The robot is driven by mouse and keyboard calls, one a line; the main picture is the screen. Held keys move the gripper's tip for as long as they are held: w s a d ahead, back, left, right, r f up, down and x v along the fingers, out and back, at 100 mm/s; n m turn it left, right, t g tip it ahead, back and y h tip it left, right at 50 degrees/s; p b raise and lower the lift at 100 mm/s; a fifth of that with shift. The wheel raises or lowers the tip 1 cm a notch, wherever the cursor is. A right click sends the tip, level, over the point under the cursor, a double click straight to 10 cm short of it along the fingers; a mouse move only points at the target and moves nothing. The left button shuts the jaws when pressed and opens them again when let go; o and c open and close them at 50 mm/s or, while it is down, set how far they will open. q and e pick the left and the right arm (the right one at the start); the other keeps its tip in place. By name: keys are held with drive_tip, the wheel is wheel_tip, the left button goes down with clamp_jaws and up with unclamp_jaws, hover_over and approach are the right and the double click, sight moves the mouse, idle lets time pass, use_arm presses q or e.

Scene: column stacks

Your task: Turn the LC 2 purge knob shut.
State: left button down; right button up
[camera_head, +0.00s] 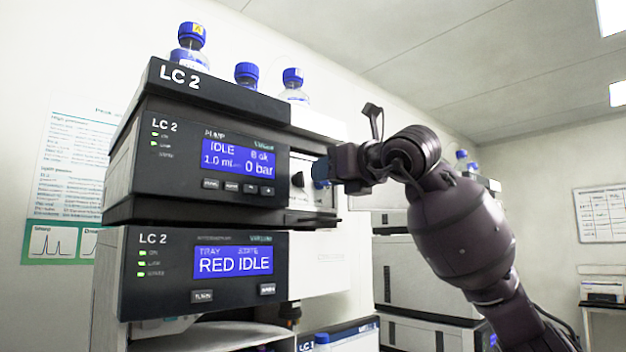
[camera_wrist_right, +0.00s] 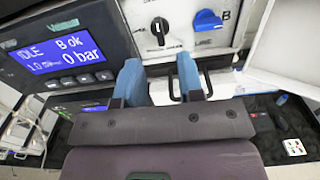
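The LC 2 pump module (camera_head: 190,150) has a screen reading IDLE and 0 bar. On the white panel right of the screen is a black knob (camera_head: 298,179). In the right wrist view the black knob (camera_wrist_right: 159,28) sits beside a blue knob (camera_wrist_right: 208,20) marked B. The small lettering is too blurred to tell which is the purge knob. My right gripper (camera_head: 322,172) is in front of this panel. In the wrist view its two blue fingers (camera_wrist_right: 160,78) are apart with nothing between them, below the knobs and not around either. My left gripper is out of view.
A second LC 2 module (camera_head: 200,270) reading RED IDLE sits below the pump. Blue-capped bottles (camera_head: 246,75) stand on top of the stack. A black loop handle (camera_wrist_right: 205,80) shows close to the right finger. Another instrument stack (camera_head: 430,260) stands behind my right arm.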

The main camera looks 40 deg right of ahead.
drive_tip(key=shift+s+d, duration=0.15)
drive_tip(key=shift+s, duration=2)
